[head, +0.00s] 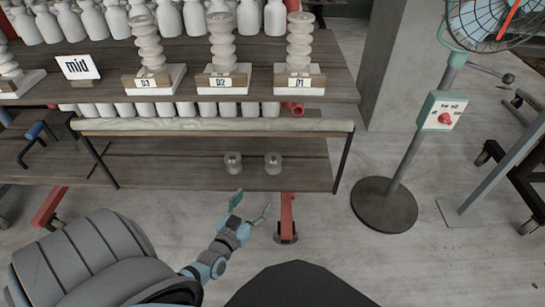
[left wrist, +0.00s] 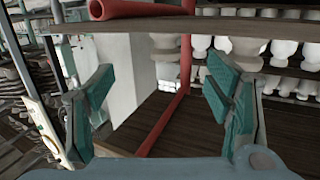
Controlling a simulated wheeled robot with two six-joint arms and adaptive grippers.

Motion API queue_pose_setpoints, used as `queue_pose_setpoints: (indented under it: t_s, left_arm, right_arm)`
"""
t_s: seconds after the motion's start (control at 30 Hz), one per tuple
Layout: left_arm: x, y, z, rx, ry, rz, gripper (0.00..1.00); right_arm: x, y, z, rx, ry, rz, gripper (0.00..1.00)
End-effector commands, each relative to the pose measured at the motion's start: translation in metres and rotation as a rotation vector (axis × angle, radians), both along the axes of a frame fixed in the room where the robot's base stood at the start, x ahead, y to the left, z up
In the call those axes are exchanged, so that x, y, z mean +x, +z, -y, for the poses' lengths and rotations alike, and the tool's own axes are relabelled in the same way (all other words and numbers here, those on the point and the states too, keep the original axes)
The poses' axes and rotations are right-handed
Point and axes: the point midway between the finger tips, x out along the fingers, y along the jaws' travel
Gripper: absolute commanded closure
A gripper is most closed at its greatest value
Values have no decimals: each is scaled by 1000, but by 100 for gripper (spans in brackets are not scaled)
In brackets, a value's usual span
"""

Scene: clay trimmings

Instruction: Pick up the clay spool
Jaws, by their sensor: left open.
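Two small grey-beige clay spools stand upright and apart on the lower wooden shelf: a left spool (head: 233,163) and a right spool (head: 273,163). My left gripper (head: 251,204) is open and empty in front of this shelf's front edge, below both spools in the head view. Its two teal fingers also show spread apart in the left wrist view (left wrist: 158,80), with nothing between them close by. I cannot make out either small spool in the left wrist view. My right gripper is not in view.
A red post (left wrist: 186,65) stands near the gripper. A fan stand (head: 385,205) is at right.

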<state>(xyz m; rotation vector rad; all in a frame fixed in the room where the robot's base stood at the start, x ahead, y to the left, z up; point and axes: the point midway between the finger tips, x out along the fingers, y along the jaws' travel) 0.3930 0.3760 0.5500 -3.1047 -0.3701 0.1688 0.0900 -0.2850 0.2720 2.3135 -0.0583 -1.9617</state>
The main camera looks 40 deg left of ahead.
Motion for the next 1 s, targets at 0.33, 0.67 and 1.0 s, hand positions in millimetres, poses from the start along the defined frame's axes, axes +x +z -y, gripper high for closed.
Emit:
queue_pose_setpoints:
  t_s: [0.33,0.67,1.0]
  left_arm:
    - [78,22,-25,5,23,118,27]
    - [132,20,-39,4,20,114,27]
    - [151,25,-44,3,19,108,27]
  right_arm:
    - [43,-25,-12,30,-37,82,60]
    - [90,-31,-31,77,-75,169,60]
    - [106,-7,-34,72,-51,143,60]
